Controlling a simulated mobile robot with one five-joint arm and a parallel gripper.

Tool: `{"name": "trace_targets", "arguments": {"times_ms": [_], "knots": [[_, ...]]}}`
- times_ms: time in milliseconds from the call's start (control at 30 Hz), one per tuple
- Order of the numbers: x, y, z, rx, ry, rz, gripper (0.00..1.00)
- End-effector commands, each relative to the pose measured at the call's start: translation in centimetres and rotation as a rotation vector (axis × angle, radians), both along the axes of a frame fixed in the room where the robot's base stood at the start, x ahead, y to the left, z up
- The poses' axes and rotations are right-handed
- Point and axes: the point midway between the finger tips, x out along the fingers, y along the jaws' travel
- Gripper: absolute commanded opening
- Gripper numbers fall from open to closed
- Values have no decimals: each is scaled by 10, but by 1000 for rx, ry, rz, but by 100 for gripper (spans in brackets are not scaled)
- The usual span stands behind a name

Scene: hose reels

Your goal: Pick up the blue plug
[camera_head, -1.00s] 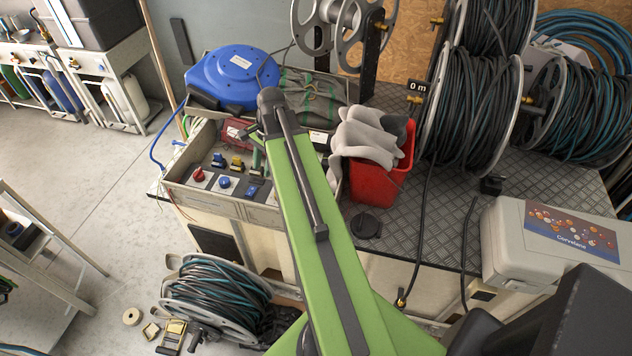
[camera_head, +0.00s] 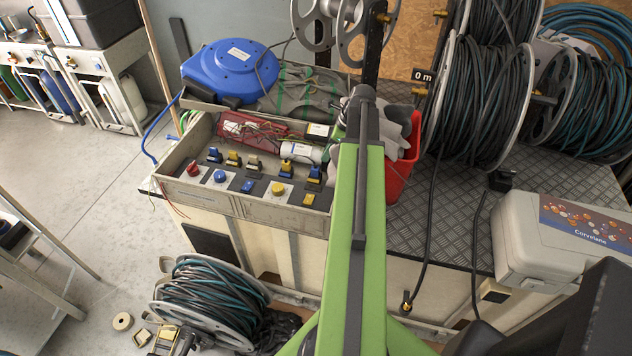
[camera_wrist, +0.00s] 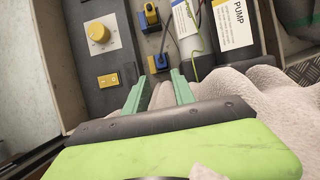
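Several small plugs stand in a row in the grey parts tray. A blue plug (camera_head: 214,155) is at the row's left, and a blue-and-yellow plug (camera_head: 314,174) is at its right end, just left of my arm. In the wrist view that right-end plug (camera_wrist: 162,61) has a cable rising from it, and another blue-and-yellow plug (camera_wrist: 149,17) is farther up. I cannot tell which one the task means. My gripper (camera_wrist: 159,77) is open, its two green fingers apart, with the right-end plug just beyond the fingertips. In the head view my arm hides most of it.
The tray (camera_head: 262,214) also holds knobs, including a blue one (camera_head: 220,176), and wires. Grey gloves in a red bucket (camera_head: 400,180) lie close by my arm, and below my fingers in the wrist view. A blue reel (camera_head: 232,70) stands behind.

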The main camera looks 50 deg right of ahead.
Motion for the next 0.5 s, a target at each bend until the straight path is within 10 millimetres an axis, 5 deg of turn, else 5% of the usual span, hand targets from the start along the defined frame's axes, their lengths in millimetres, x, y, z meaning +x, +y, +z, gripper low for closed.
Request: {"name": "trace_targets", "arguments": {"times_ms": [33, 167, 500], "knots": [[4, 2, -23, 0, 0, 1, 31], [14, 7, -46, -1, 0, 2, 31], [21, 9, -60, -1, -1, 1, 31]]}}
